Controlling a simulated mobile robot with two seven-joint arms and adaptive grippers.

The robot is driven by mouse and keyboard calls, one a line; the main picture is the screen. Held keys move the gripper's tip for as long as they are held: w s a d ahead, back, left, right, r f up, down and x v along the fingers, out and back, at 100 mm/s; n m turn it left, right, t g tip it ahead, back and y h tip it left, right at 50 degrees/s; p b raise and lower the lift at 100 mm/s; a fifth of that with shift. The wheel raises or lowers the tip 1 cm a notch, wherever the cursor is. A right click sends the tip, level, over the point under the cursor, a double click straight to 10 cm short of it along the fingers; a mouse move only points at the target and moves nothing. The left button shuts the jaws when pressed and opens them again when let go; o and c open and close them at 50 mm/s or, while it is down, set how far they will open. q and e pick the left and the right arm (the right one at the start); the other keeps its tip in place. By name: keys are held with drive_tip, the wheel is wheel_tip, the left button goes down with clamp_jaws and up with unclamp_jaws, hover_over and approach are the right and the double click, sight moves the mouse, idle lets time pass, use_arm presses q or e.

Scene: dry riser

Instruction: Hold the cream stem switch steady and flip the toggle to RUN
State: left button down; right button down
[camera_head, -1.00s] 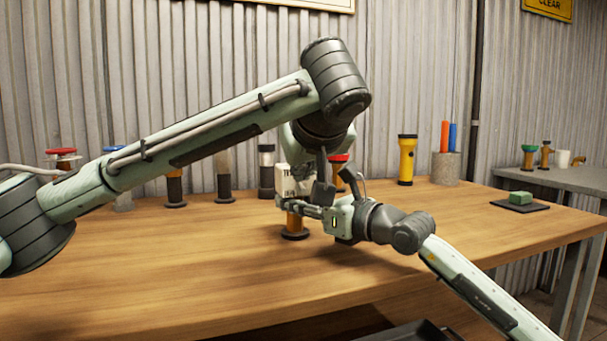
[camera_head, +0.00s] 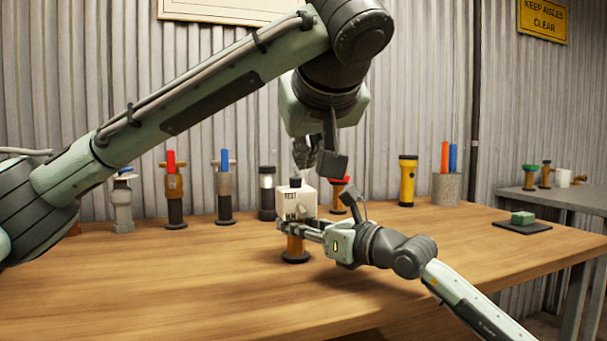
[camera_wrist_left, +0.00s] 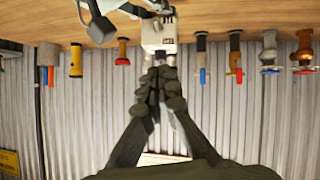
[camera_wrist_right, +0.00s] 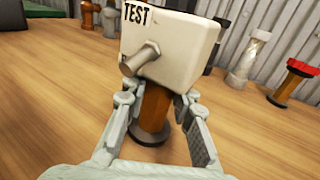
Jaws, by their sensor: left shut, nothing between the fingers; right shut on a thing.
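The cream stem switch (camera_head: 297,204) stands upright on the table, a cream box on an amber stem with a dark round base. In the right wrist view its face carries a metal toggle (camera_wrist_right: 140,59) that tilts toward the lower left, and the word TEST at the top. I cannot read RUN. My right gripper (camera_head: 308,232) is shut on the amber stem (camera_wrist_right: 154,108) below the box. My left gripper (camera_head: 303,158) is shut and empty above the box; in the left wrist view its fingers (camera_wrist_left: 158,82) point toward the cream box (camera_wrist_left: 158,32), apparently apart from it.
Several valve-like fittings (camera_head: 174,190) and a dark flashlight (camera_head: 267,193) stand along the back. A red-topped fitting (camera_head: 340,193) is close behind the switch. A yellow flashlight (camera_head: 407,180) and grey holder (camera_head: 447,188) stand right. The front of the table (camera_head: 200,280) is clear.

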use_arm(q)
drive_tip(key=v, duration=0.5)
drive_tip(key=shift+s+f, duration=0.1)
drive_tip(key=shift+s, duration=0.2)
use_arm(e)
drive_tip(key=c, duration=1.2)
unclamp_jaws()
drive_tip(key=shift+d, duration=0.1)
